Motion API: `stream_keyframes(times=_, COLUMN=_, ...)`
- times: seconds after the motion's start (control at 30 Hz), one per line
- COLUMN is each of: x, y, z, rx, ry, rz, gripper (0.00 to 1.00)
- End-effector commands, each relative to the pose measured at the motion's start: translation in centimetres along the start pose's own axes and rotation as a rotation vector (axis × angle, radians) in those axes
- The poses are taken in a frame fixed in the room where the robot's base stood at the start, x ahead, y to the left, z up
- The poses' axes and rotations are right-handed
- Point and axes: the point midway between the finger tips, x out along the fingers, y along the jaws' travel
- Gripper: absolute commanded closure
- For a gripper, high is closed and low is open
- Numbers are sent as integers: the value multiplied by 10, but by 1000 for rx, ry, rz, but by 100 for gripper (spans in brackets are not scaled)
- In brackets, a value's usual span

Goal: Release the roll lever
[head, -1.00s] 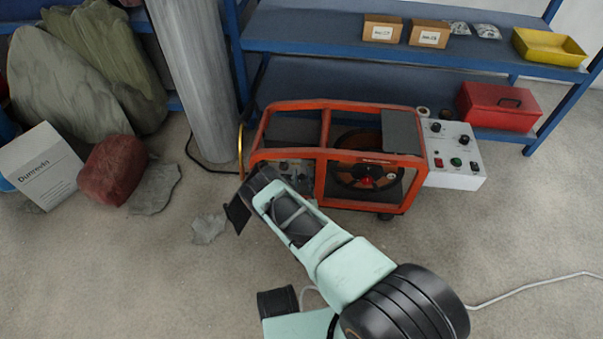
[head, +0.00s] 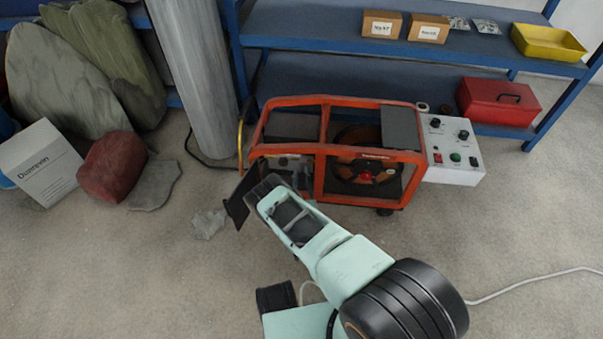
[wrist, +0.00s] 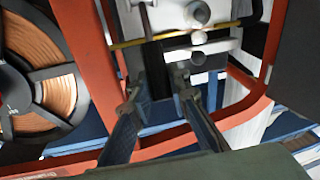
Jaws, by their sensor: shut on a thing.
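The orange-framed machine (head: 318,149) stands on the floor with a spool behind its front bars. In the wrist view, the machine's grey feed panel (wrist: 222,40) carries round knobs and rollers. A dark upright bar, which looks like the roll lever (wrist: 153,65), runs down in front of this panel between my fingers. My gripper (wrist: 158,98) is shut on this lever, with one finger on each side of it. The exact contact is blurred and dark. In the head view my wrist hides the fingertips and the lever.
The spool (wrist: 40,75) and an orange frame bar (wrist: 92,70) lie left of my fingers in the wrist view. A yellow cable (wrist: 128,44) crosses the panel. A grey pillar (head: 195,85) and blue shelving (head: 300,40) stand behind the machine.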

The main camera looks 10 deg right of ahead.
Motion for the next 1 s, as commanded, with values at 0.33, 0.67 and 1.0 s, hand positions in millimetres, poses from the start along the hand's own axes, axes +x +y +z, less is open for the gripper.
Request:
stream_keyframes(times=0.33, x=-3, y=-1, z=3, rx=-6, ry=46, rz=7, gripper=100)
stream_keyframes(times=0.67, x=-4, y=-1, z=2, rx=-6, ry=46, rz=7, gripper=75)
stream_keyframes(times=1.0, x=0, y=-1, z=0, rx=-2, ry=23, rz=3, gripper=75)
